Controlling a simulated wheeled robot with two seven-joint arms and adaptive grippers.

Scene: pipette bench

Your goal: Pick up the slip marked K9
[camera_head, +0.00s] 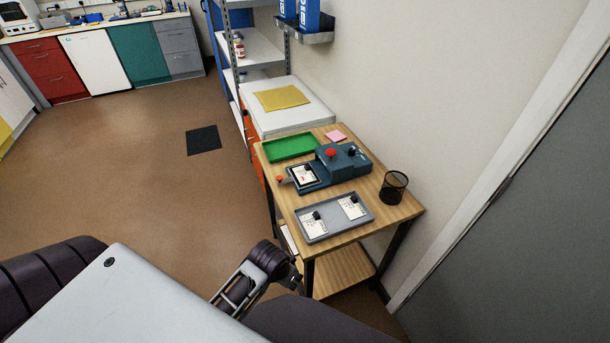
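Two white slips, a left one (314,227) and a right one (351,209), lie in a grey tray (336,231) at the front of a wooden table. Each has a small dark piece on it. Another white card (304,174) with a dark border sits on the blue device (341,165) behind the tray. The print is too small to read, so I cannot tell which is K9.
The device has a red knob (331,152). A green tray (291,147) and pink notes (336,136) lie behind it. A black mesh cup (393,188) stands at the table's right edge, near the wall. A lower shelf (343,269) is under the table.

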